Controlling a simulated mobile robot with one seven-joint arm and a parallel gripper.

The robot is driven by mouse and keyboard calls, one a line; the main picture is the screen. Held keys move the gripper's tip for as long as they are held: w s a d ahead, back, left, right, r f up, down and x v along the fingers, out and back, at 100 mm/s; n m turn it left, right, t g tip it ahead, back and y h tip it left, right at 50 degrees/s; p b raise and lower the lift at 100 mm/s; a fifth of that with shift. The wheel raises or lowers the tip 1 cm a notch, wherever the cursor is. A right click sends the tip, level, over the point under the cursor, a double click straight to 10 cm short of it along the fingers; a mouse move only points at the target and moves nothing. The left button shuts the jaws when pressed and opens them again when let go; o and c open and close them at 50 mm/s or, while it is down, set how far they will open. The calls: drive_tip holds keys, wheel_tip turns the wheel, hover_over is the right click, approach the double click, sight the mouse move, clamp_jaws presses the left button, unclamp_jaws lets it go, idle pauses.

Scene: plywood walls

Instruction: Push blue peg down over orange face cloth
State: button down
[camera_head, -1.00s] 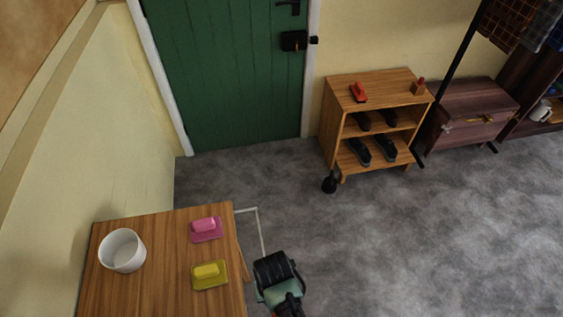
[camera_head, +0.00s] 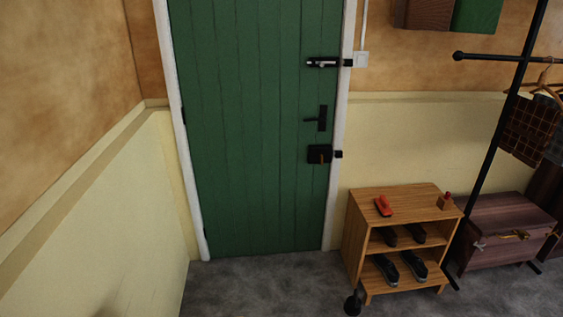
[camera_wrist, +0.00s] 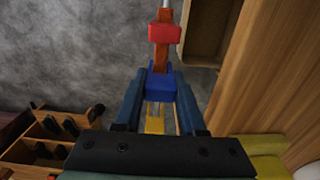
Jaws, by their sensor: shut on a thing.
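In the wrist view, my gripper (camera_wrist: 158,98) is shut on the blue peg (camera_wrist: 161,80), with a dark finger on each side of it. A narrow strip of orange face cloth (camera_wrist: 160,57) shows just beyond the blue peg, in line with it, and more orange shows past a red peg (camera_wrist: 165,32). I cannot tell how far down the blue peg sits over the cloth. A thin pale rail (camera_wrist: 167,4) shows beyond the red peg. A yellow peg (camera_wrist: 155,125) shows below, between the fingers. The head view shows none of these.
In the wrist view, a wooden table (camera_wrist: 268,85) lies close on the right, with a yellow dish (camera_wrist: 262,144) on it. The head view shows a green door (camera_head: 250,130) and a shoe rack (camera_head: 355,235).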

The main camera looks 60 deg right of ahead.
drive_tip(key=shift+f+b, duration=0.55)
drive_tip(key=shift+f, duration=0.55)
drive_tip(key=shift+c, duration=2.1)
unclamp_jaws()
wheel_tip(320, 180, up, 13)
drive_tip(key=shift+f+p, duration=0.1)
drive_tip(key=shift+p, duration=0.4)
